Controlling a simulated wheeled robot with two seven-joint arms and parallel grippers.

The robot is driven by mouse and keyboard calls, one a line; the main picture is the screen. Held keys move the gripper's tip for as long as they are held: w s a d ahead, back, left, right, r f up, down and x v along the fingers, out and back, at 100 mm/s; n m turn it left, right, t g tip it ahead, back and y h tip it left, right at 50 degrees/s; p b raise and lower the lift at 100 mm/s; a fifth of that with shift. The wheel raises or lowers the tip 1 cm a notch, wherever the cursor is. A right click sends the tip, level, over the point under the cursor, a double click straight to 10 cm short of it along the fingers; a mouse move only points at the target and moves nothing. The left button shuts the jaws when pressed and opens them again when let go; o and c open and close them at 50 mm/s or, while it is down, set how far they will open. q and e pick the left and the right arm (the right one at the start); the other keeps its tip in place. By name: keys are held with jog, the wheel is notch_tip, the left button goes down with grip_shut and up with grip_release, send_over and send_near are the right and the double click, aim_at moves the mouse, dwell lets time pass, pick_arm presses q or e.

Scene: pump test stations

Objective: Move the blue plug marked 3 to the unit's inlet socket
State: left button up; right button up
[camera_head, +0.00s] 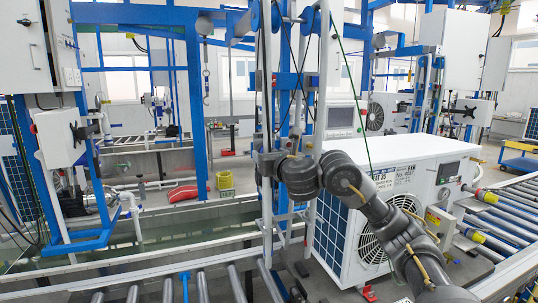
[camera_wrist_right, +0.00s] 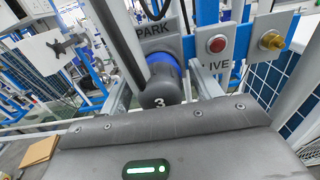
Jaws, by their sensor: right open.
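The plug marked 3 (camera_wrist_right: 160,92) shows in the right wrist view as a dark grey cylinder with a blue band behind its end. It sits at a grey panel (camera_wrist_right: 155,42) labelled PARK. My right gripper (camera_wrist_right: 163,88) is open, with one finger on each side of the plug; I cannot tell whether they touch it. In the head view my right gripper (camera_head: 269,163) is at the post left of the white unit (camera_head: 400,180), and the plug cannot be made out there. I cannot tell which fitting on the unit is the inlet socket. My left gripper is not in view.
A red button (camera_wrist_right: 217,44) and a brass-coloured fitting (camera_wrist_right: 271,40) are right of the plug, near a LIVE label. Yellow-banded connectors (camera_head: 486,196) lie right of the unit by the rollers (camera_head: 510,220). My right arm crosses in front of the unit.

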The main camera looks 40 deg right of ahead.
dwell(0.3)
jog(key=c, duration=1.3)
jog(key=shift+s+p, duration=0.15)
jog(key=shift+p, duration=0.25)
jog(key=shift+s+a+r+p, duration=0.1)
jog(key=shift+s+a+p, duration=0.1)
jog(key=shift+s+p, duration=0.3)
jog(key=shift+p+v, duration=2.3)
jog(key=shift+p, duration=0.3)
